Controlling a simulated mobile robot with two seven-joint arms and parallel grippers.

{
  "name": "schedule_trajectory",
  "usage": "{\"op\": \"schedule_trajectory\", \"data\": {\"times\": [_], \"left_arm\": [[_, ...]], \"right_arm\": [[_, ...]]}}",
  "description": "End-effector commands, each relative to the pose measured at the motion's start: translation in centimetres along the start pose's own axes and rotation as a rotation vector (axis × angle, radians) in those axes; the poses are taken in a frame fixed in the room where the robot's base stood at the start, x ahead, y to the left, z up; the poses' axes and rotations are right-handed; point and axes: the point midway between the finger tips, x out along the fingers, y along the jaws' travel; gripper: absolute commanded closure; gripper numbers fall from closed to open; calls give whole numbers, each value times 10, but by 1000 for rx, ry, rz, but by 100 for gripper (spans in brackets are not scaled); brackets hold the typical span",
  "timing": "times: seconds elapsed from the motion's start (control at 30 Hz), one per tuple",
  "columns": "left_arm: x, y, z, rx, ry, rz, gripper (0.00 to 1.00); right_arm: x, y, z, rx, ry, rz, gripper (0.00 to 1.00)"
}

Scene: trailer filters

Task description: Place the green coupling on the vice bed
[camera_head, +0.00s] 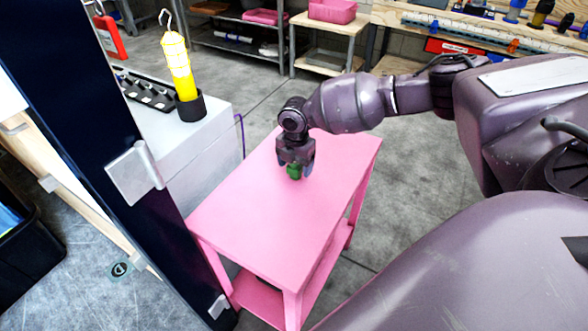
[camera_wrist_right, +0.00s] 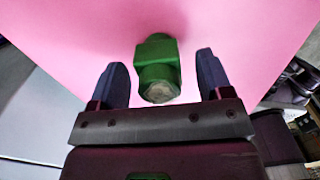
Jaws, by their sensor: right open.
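The green coupling (camera_head: 294,172) stands on the pink table (camera_head: 262,232), partly hidden by my right gripper (camera_head: 295,167) in the head view. In the right wrist view the coupling (camera_wrist_right: 158,70) shows whole, with a hex-shaped end facing the camera. My right gripper (camera_wrist_right: 160,85) is open, with one finger on each side of the coupling. Gaps show between the coupling and both fingers. No vice bed can be made out in either view. My left gripper is not in view.
A grey-white cabinet (camera_head: 190,145) stands left of the table and bears a yellow work lamp (camera_head: 178,65) in a black holder. A dark upright panel (camera_head: 100,130) fills the left foreground. The rest of the pink tabletop is bare.

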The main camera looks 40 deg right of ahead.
Motion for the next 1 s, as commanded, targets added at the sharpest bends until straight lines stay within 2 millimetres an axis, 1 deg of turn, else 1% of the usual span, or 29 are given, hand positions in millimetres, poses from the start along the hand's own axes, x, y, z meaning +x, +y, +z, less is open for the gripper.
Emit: {"op": "schedule_trajectory", "data": {"times": [0.07,0.23,0.27,0.6,0.63,0.67,0.87,1.0], "left_arm": [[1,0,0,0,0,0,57],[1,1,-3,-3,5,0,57],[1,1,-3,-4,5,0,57],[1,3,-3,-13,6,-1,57],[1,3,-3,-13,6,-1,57],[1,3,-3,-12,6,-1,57],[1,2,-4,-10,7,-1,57],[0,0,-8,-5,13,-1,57]], "right_arm": [[4,1,0,1,-1,2,28],[3,1,1,1,-1,4,28],[2,1,1,1,-2,4,29],[2,1,1,1,-1,3,81],[2,1,1,1,-1,3,81],[2,1,1,1,-1,3,85],[1,1,1,1,-2,4,85],[-12,1,1,1,-3,6,85]]}}
